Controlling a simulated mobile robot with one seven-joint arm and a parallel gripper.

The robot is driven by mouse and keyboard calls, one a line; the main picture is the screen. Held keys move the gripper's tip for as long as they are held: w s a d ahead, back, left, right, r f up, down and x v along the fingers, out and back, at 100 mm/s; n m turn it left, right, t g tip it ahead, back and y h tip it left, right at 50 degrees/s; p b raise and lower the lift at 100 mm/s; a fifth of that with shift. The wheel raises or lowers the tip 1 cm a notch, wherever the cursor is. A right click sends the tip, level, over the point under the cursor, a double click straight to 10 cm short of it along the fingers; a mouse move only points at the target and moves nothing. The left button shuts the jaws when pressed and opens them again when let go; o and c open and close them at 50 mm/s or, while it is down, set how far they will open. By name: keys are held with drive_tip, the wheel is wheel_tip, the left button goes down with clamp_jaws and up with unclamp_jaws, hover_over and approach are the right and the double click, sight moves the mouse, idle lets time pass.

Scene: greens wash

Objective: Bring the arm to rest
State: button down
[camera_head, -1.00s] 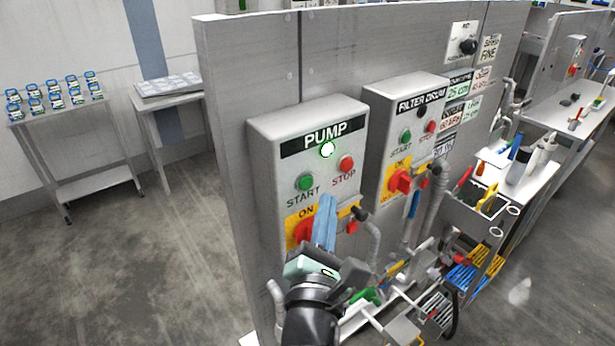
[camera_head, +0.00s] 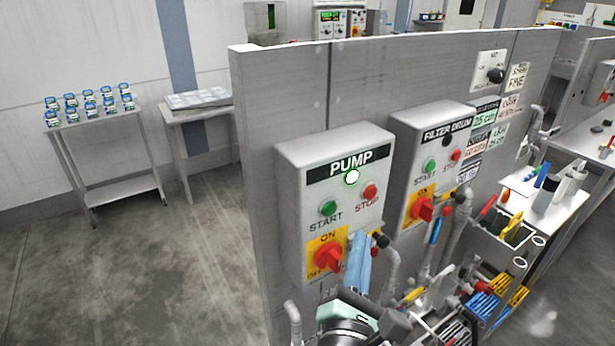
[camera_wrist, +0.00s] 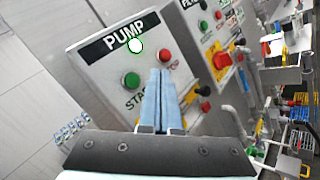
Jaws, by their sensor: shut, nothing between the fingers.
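My gripper (camera_head: 358,258) has long light-blue fingers, shut together with nothing between them. It stands in front of the lower right part of the pump box (camera_head: 290,190), beside the red rotary switch (camera_head: 328,257). In the wrist view the fingers (camera_wrist: 160,75) point up toward the pump box, between the green start button (camera_wrist: 131,81) and the red stop button (camera_wrist: 164,55). The pump's round lamp (camera_head: 352,177) glows white-green. I cannot tell whether the fingertips touch the box.
The filter drum box (camera_head: 408,165) is mounted to the right on the same grey panel (camera_head: 256,130). Pipes and valves crowd below it. A table with several small tubs (camera_head: 110,190) stands at the left. The floor (camera_head: 180,270) between is clear.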

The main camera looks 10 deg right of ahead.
drive_tip(key=shift+r, duration=0.1)
drive_tip(key=a+r+m+t+y+b, duration=0.1)
drive_tip(key=a+r+m+t+b, duration=0.15)
drive_tip(key=r+m, duration=0.5)
drive_tip(key=a+r+m+t+b, duration=0.2)
drive_tip(key=a+r+m, duration=0.3)
drive_tip(key=r, duration=0.4)
drive_tip(key=s+a+r+m+t+y+b, duration=0.1)
drive_tip(key=s+a+r+m+t+y, duration=0.1)
drive_tip(key=r, duration=0.5)
drive_tip(key=s+a+r+m+t+y+b, duration=0.2)
drive_tip(key=s+a+r+m+y, duration=0.3)
drive_tip(key=s+m, duration=0.3)
drive_tip(key=shift+a+r+m+t, duration=0.55)
drive_tip(key=shift+a+r, duration=0.15)
drive_tip(key=shift+r, duration=0.2)
drive_tip(key=shift+f, duration=0.15)
